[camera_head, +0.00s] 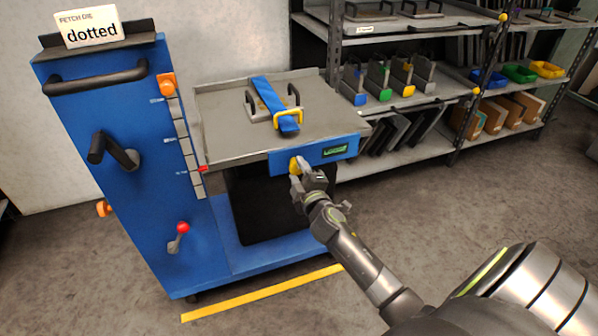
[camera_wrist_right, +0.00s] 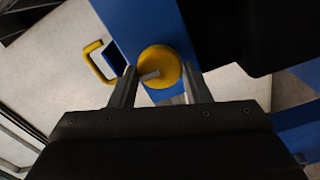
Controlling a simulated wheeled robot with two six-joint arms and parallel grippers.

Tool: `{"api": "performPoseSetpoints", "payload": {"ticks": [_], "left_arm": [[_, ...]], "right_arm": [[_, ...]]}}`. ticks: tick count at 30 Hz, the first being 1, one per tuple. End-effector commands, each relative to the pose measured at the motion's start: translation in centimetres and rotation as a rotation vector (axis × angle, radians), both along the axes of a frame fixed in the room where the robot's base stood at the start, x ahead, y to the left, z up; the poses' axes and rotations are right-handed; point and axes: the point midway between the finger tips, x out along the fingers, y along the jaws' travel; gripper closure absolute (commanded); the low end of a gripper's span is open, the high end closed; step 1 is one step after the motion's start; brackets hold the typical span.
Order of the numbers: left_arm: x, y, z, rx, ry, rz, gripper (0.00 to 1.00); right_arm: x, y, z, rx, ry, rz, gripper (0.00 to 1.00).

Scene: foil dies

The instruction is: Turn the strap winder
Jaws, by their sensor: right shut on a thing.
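The strap winder is a yellow round knob (camera_head: 295,165) on the blue front box (camera_head: 335,152) of the cart's grey platform. In the right wrist view the knob (camera_wrist_right: 159,67) sits between my two fingers, with a small grey stub on its face. My right gripper (camera_head: 301,172) is shut on the knob, and its fingers partly hide it in the head view. A blue strap (camera_head: 266,92) runs over a flat die (camera_head: 255,106) with dark handles and a yellow handle (camera_head: 288,117) on the platform. My left gripper is not in view.
The blue cart column (camera_head: 120,190) has a black crank, a red-knobbed lever (camera_head: 181,229) and a sign reading "dotted" (camera_head: 90,27). Shelving (camera_head: 420,110) with dies and bins stands behind right. A yellow floor line (camera_head: 262,293) lies in front; the floor around is clear.

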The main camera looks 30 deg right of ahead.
Motion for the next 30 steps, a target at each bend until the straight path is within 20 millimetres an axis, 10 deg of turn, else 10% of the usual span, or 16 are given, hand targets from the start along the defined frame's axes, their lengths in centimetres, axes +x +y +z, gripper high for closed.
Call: {"api": "performPoseSetpoints", "payload": {"ticks": [11, 12, 16, 30], "left_arm": [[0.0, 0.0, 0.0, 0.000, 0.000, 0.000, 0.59], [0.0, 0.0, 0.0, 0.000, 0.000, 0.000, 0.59], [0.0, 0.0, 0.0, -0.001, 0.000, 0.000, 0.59], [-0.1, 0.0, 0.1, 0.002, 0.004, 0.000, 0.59]], "right_arm": [[0.0, 0.0, 0.0, -0.007, 0.000, 0.001, 0.79], [0.0, 0.0, 0.0, -0.007, 0.000, 0.001, 0.52], [0.0, 0.0, 0.0, -0.006, 0.000, 0.001, 0.36], [-1.8, 0.4, 0.0, -0.005, 0.002, 0.000, 0.36]]}}
